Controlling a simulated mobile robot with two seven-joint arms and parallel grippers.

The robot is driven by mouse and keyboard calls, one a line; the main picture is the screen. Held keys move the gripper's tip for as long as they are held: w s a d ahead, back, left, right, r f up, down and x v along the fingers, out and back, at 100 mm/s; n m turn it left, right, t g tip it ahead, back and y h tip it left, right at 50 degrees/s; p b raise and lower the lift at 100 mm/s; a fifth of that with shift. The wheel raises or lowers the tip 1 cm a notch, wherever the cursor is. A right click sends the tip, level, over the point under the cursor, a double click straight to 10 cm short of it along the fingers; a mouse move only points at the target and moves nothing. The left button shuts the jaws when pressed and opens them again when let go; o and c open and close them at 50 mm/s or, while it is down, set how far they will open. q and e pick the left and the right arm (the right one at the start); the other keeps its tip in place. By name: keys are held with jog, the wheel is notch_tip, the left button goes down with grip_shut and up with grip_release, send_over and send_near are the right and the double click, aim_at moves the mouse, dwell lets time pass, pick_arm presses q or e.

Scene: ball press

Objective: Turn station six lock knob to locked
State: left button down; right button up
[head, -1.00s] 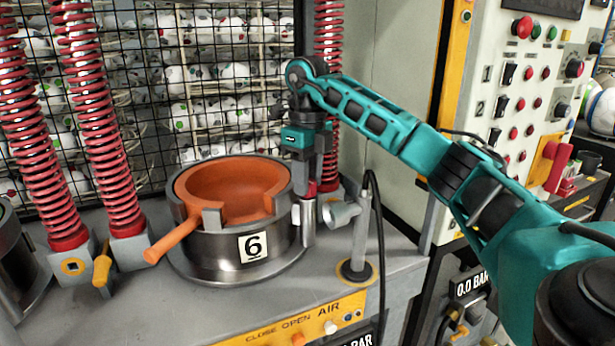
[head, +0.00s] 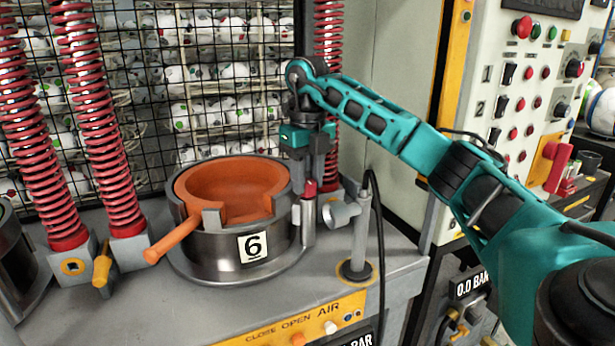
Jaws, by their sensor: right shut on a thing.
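Station six (head: 222,262) is a round metal drum marked 6, at left centre, holding an orange bowl (head: 232,185) with a handle sticking out to the front left. A small lock knob with a red top (head: 309,188) stands upright on a metal post at the drum's right side. My right gripper (head: 309,172) points down at this knob and is shut on it. One grey finger shows just right of the red top; the exact contact is partly hidden. The knob's turn angle cannot be read. My left gripper is out of view.
A grey fitting with a black hose (head: 376,240) stands just right of the knob. Red springs (head: 100,130) rise at the left, before a wire mesh with balls behind. A control panel (head: 520,110) is at the right.

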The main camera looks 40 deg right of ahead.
jog(key=o, duration=1)
jog(key=shift+o, duration=0.2)
jog(key=shift+n, duration=0.3)
